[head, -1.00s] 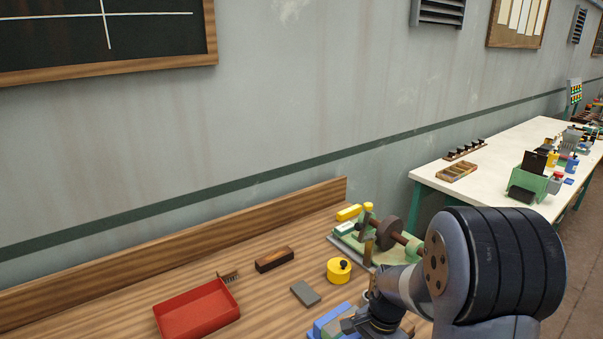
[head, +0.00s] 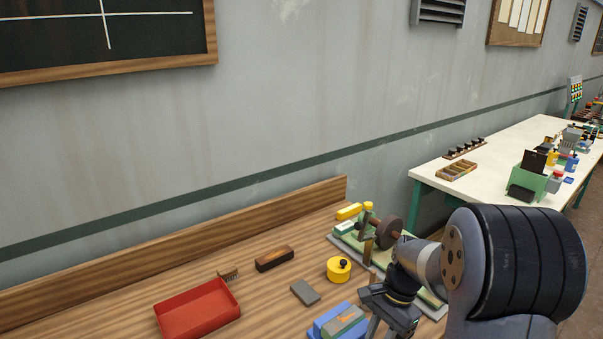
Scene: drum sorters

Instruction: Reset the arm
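My arm enters the head view from the lower right. My gripper (head: 381,328) hangs over the front of the wooden workbench (head: 262,300), just right of a blue block with a grey-green top (head: 343,322). Two dark fingers point down with a gap between them, but their tips run to the bottom edge of the picture. I see nothing held in the visible part. A green machine with a brown wheel (head: 389,232) stands behind my wrist and is partly hidden by it.
On the bench are a red tray (head: 198,311), a brush (head: 228,274), a dark wooden block (head: 274,259), a grey slab (head: 305,292), a yellow pot (head: 339,270) and a yellow block (head: 348,212). A white table (head: 510,150) with several items stands at the right. A wall closes the back.

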